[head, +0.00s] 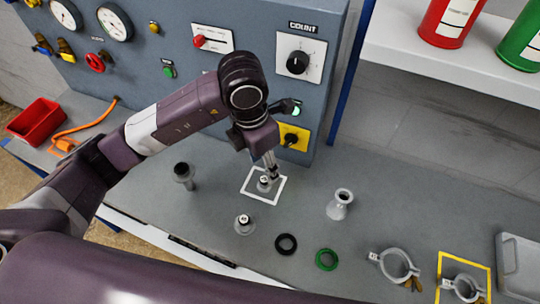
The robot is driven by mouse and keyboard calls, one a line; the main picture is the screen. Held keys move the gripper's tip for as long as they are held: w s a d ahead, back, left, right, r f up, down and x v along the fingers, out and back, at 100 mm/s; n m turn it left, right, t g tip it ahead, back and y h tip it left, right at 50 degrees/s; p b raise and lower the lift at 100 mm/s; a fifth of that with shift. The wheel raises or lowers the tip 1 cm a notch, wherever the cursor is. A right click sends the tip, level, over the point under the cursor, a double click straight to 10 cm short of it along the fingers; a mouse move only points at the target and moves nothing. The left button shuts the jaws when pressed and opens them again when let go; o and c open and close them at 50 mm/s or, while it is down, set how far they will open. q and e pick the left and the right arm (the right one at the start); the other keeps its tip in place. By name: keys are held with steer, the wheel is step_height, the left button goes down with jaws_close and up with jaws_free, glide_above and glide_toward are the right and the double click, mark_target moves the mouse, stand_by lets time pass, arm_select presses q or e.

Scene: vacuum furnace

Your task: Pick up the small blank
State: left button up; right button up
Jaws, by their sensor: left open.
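My left gripper (268,168) points down over a white-outlined square (251,195) on the grey bench. It is open, with its fingertips right at a small silver round piece (264,185) inside the square. This piece looks like a small blank; the fingers partly hide it, and I cannot tell whether they touch it. A similar silver disc with a raised knob (244,224) stands on the bench, in front of the square and to its left. I cannot tell for sure which of the two is the small blank. My right gripper is not in view.
A dark-topped fitting (184,175) stands left of the square, a silver conical fitting (341,204) right. A black ring (286,244), green ring (327,259) and clamps (396,265) lie nearer the front. The blue control panel (230,90) rises close behind the gripper.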

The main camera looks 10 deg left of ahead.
mark_target(264, 179)
arm_select(q)
step_height(264, 179, down, 2)
steer(key=shift+d+p, duration=0.1)
steer(key=shift+p, duration=0.2)
steer(key=shift+f, duration=0.3)
step_height(264, 179, down, 4)
steer(key=shift+w+f+p, duration=0.1)
steer(key=shift+f+p, duration=0.15)
steer(key=shift+p, duration=0.9)
steer(key=shift+f, duration=0.3)
steer(key=c, duration=0.7)
jaws_close()
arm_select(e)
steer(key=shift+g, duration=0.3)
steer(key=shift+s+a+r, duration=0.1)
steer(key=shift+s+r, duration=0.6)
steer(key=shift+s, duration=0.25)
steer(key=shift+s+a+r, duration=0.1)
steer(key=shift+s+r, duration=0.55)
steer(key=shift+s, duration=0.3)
